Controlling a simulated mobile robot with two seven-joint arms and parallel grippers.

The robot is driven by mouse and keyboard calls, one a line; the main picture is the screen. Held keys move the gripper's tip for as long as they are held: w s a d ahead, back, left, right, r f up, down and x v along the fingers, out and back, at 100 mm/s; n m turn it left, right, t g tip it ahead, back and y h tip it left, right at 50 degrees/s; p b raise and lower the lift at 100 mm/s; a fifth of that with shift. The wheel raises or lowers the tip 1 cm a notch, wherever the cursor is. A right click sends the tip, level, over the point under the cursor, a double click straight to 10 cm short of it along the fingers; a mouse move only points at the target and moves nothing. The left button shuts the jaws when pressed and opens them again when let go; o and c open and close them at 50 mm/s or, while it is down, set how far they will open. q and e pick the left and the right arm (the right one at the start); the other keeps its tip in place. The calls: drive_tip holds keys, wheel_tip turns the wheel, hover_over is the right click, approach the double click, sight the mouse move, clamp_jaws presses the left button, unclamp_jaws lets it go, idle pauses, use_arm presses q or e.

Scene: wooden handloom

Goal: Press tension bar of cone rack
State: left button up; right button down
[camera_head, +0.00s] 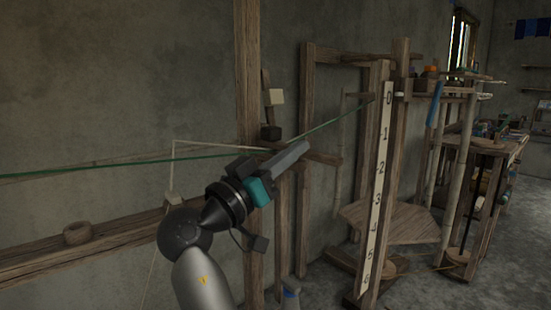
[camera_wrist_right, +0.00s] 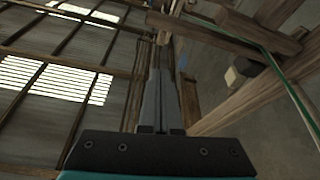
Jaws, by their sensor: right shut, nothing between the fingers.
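My right gripper (camera_head: 303,146) is shut and empty in the head view, pointing up and right in front of the wooden posts. In the wrist view its closed fingers (camera_wrist_right: 158,75) point up toward wooden beams. A short wooden bar (camera_head: 266,82) with a cream block (camera_head: 275,97) and a dark block (camera_head: 270,132) stands by the tall post (camera_head: 248,60); I cannot tell if it is the tension bar. The fingers appear close to the wood below these blocks, but contact cannot be told. The cream block also shows in the wrist view (camera_wrist_right: 248,66). My left gripper is not in view.
A green yarn (camera_head: 100,168) runs from the left past the post and up to the numbered frame (camera_head: 378,180). A cluttered workbench (camera_head: 490,150) stands at right.

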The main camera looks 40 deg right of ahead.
drive_tip(key=shift+v, duration=1.85)
drive_tip(key=shift+w, duration=0.1)
